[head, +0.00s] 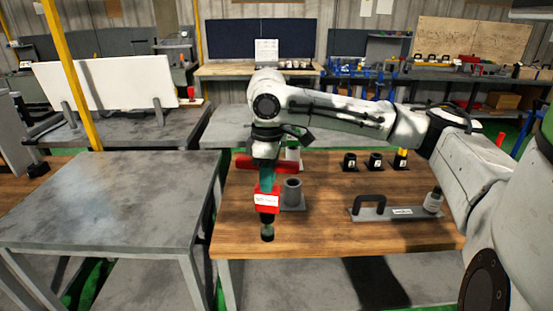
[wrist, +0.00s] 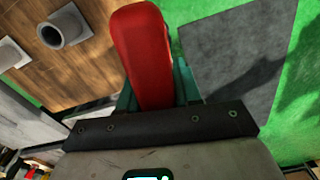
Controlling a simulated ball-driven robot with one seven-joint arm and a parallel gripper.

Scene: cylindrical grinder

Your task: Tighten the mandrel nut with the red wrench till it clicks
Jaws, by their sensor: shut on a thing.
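My gripper (head: 265,178) points down above the front left part of the wooden table. It is shut on the red wrench (head: 266,198), a red body with a white label and a dark lower end hanging down. In the wrist view the red wrench (wrist: 145,55) stands out between the green fingers of my gripper (wrist: 155,95). A hollow grey cylinder (head: 292,196) on a flat base stands just right of the wrench, apart from it; it also shows in the wrist view (wrist: 64,32). I cannot make out the mandrel nut in either view.
A red bar (head: 245,163) shows behind my gripper, near a pale cylinder (head: 292,154). A grey plate with a black handle (head: 370,203) lies at right. Several small labelled holders (head: 375,162) stand at the back. A bare grey table (head: 110,200) is at left.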

